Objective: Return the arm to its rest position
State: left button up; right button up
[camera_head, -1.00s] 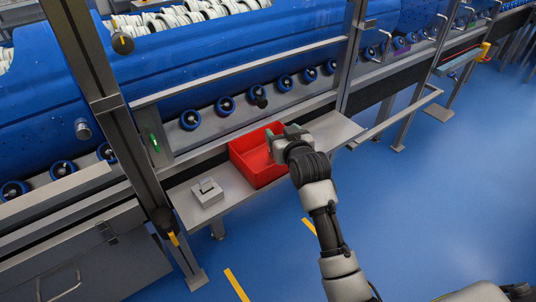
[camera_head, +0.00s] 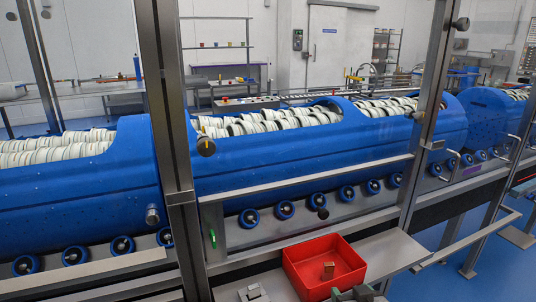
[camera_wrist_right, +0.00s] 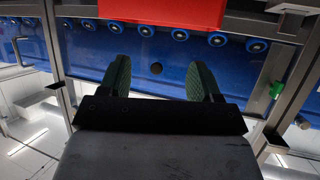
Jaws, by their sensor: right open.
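My right gripper (camera_head: 357,293) shows only in part at the bottom edge of the head view, just at the near side of the red bin (camera_head: 341,249). In the right wrist view its two green-padded fingers (camera_wrist_right: 158,82) stand wide apart with nothing between them. The red bin (camera_wrist_right: 150,12) also fills the top middle of that view, apart from the fingers. The rest of my right arm is out of the head view. My left gripper is in no view.
The bin stands on a grey shelf (camera_head: 397,254). A small grey block-like fixture (camera_head: 252,292) is at its left. Metal posts (camera_head: 165,130) and a blue machine (camera_head: 290,165) with rollers stand behind. Blue floor (camera_head: 452,240) shows at the right.

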jog(key=s+f+n+g, duration=0.1)
jog(key=s+f+g, duration=0.35)
jog(key=s, duration=0.95)
jog(key=s+f+g, duration=0.4)
jog(key=s+g, duration=0.1)
jog(key=s, duration=0.8)
notch_tip(320, 180, down, 22)
jog(key=s+f+g+p, duration=0.1)
jog(key=s+g+p, duration=0.1)
jog(key=p, duration=0.2)
jog(key=s+d+f+p, duration=0.3)
jog(key=s+f, duration=0.9)
jog(key=s, duration=0.4)
jog(key=shift+f+n+g+h, duration=0.25)
jog(key=shift+n+g+h, duration=0.05)
jog(key=shift+g, duration=0.05)
